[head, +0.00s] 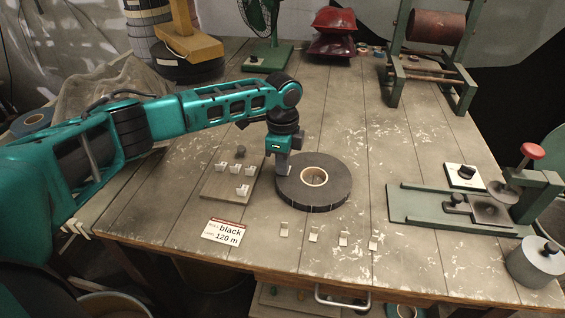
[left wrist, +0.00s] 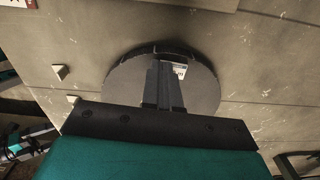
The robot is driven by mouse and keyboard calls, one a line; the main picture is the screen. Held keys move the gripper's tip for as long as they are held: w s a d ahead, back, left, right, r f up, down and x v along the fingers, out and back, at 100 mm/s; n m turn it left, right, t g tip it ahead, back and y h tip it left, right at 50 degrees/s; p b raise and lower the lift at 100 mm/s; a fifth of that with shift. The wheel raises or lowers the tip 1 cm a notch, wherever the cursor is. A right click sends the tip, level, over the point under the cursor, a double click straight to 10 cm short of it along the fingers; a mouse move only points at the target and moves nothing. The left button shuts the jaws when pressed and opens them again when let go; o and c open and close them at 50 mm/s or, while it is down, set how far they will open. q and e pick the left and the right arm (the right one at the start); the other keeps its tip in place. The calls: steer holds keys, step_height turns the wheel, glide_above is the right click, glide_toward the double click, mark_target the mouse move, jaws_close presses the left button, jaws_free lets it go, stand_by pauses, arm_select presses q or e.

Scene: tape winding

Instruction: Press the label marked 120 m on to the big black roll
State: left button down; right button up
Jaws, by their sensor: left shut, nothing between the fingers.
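The big black roll (head: 332,192) lies flat on the table, with a pale core ring at its middle. My left gripper (head: 284,173) points down over the roll's left part, shut and empty, its tips at or just above the top face; contact cannot be told. In the left wrist view the shut fingers (left wrist: 165,92) stand in front of the roll (left wrist: 204,92).
A card (head: 223,231) reads black, 120 m. A board (head: 215,187) with several white tags lies left of the roll; several tags (head: 315,235) line the table's front. A green device (head: 425,208) stands at right. Bare table lies behind the roll.

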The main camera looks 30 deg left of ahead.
arm_select(q)
steer(key=shift+s+f, duration=0.1)
steer(key=shift+f, duration=0.05)
steer(key=c, duration=0.9)
jaws_free()
steer(key=shift+r+p, duration=0.65)
steer(key=shift+r, duration=0.05)
steer(key=shift+r+p, duration=0.95)
steer(key=shift+p, duration=0.15)
steer(key=shift+r+p, duration=1.5)
steer(key=shift+p, duration=0.1)
arm_select(e)
steer(key=r, duration=0.5)
steer(key=shift+s+d+r, duration=0.2)
steer(key=shift+d+r, duration=0.1)
arm_select(q)
steer(key=shift+f, duration=0.1)
